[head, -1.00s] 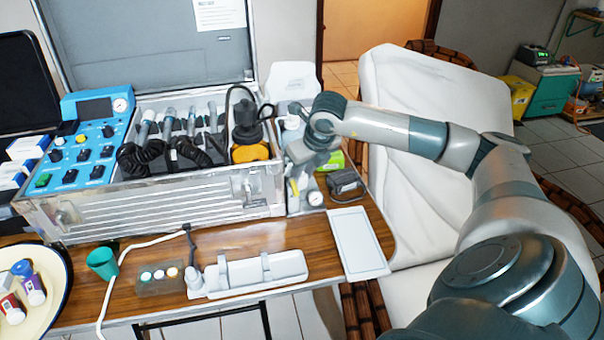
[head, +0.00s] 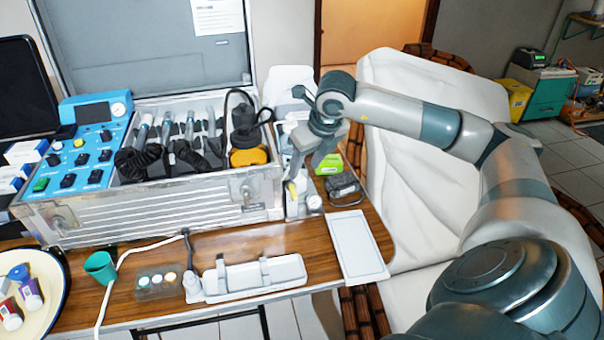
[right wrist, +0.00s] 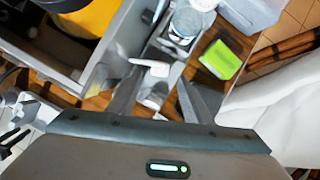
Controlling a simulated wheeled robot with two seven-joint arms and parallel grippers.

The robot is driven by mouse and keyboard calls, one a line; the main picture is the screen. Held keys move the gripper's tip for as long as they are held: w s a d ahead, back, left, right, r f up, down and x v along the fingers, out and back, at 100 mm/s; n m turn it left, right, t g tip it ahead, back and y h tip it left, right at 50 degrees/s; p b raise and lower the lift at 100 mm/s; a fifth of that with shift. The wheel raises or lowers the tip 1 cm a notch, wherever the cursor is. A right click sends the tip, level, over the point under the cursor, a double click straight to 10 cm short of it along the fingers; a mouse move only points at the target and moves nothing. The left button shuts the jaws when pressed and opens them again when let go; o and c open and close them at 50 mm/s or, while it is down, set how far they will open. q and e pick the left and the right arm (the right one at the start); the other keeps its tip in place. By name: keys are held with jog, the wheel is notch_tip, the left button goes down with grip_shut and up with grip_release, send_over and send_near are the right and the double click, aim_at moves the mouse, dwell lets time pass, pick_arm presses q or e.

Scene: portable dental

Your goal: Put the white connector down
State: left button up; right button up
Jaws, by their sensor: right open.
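My right gripper (head: 298,172) is above the narrow grey holder (head: 305,207) at the right end of the metal case. In the right wrist view, my right gripper (right wrist: 155,108) has its two fingers spread apart. A small white piece (right wrist: 150,66), which looks like the white connector, lies just beyond the fingertips at the holder and is not gripped. Another pale part (right wrist: 154,96) shows between the fingers. In the head view the gripper hides most of this spot, so I cannot clearly make out the connector there. My left gripper is out of view.
A clear jar (right wrist: 186,24) and a green box (right wrist: 221,60) stand close by the fingers. A black adapter (head: 343,187) and an empty white tray (head: 357,246) are to the right. The metal case (head: 150,212) borders the left. Bare wood shows in front.

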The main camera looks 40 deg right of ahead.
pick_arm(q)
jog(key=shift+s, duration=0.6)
pick_arm(e)
jog(key=v, duration=0.6)
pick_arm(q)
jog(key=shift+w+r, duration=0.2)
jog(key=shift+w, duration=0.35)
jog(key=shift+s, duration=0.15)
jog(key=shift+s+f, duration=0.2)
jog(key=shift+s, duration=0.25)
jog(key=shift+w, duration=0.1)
